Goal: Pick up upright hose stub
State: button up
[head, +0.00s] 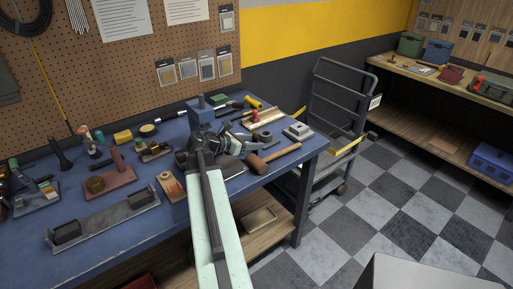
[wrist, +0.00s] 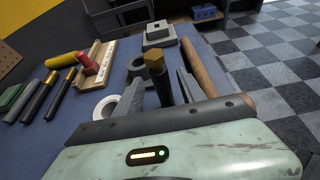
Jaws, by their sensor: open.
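The hose stub (wrist: 160,90) is a black upright cylinder with a brass hex top, near the middle of the wrist view. My gripper (wrist: 160,76) has its two grey fingers apart, one to the left of the stub and one to the right. The stub stands between them, and I see no clear contact. Its foot is hidden behind the gripper body. In the head view my arm reaches over the blue workbench (head: 110,222), and I cannot make out the stub clearly among the clutter there.
A wooden-handled mallet (wrist: 203,68) lies close to the right finger. A white ring (wrist: 105,106) and a dark ring (wrist: 137,67) lie close on the left. Black rods lie further left. A grey block (wrist: 160,34) sits beyond. A cart (head: 345,110) stands past the bench end.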

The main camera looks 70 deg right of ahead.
jog(key=b+x, duration=0.1)
jog(key=x, duration=0.3)
jog(key=shift+s, duration=0.15)
jog(key=shift+r, duration=0.15)
grip_shut()
jog(key=shift+a, duration=0.1)
notch_tip(320, 180, up, 8)
jog(key=p, duration=0.8)
jog(key=w+a, duration=0.4)
jog(key=a, duration=0.3)
jog(key=w+a+f+b, duration=0.1)
jog(key=w+a, duration=0.4)
jog(key=a, duration=0.3)
jog(key=shift+w, duration=0.3)
